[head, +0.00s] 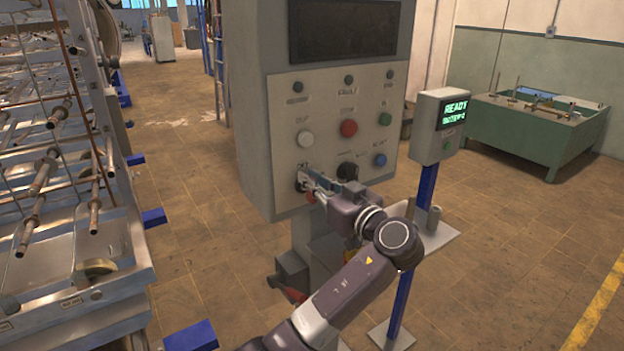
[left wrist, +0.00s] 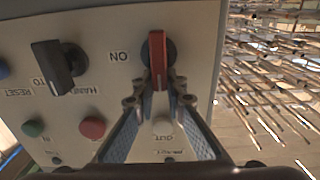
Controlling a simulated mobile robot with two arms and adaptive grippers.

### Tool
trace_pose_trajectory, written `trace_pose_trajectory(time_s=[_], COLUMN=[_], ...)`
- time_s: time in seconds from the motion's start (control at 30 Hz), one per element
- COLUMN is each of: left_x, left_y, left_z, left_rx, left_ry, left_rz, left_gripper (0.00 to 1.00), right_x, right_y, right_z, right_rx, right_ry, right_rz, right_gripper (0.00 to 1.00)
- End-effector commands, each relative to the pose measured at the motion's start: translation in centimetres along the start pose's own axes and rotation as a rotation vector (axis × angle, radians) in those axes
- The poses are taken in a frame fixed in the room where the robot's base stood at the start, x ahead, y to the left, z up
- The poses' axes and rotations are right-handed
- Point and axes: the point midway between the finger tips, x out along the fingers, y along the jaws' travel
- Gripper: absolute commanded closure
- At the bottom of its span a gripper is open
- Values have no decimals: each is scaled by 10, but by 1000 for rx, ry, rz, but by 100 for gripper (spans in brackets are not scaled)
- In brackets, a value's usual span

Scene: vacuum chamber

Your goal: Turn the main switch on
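The main switch shows in the left wrist view as a red handle (left wrist: 160,62) on a dark round base, with an "ON" label beside it. The handle lies along the picture's vertical and does not point at the label. In the head view the main switch (head: 301,181) is at the lower left of the control panel, partly hidden by my gripper. My left gripper (left wrist: 160,82) has its fingertips closed in on both sides of the red handle; it also shows in the head view (head: 312,187). My right gripper is not in view.
The grey control panel (head: 285,110) also carries a black selector knob (left wrist: 54,66), a red button (head: 348,128), a white button (head: 306,139) and a blue button (head: 380,160). A small "READY" display box (head: 427,145) stands to the right on a blue post. A metal rack (head: 60,240) is at left.

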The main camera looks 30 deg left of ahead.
Motion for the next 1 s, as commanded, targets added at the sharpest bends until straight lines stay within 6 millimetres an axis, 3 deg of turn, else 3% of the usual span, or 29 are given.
trace_pose_trajectory(time_s=[0.53, 1.0], left_x=[0, -1], left_y=[2, 14], left_z=[0, 3], left_rx=[78, 471], left_ry=[-1, -3], left_rz=[0, 1], left_gripper=[100, 100], right_x=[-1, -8], right_y=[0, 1], right_z=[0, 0], right_rx=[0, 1], right_ry=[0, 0], right_rz=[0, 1], right_gripper=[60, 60])
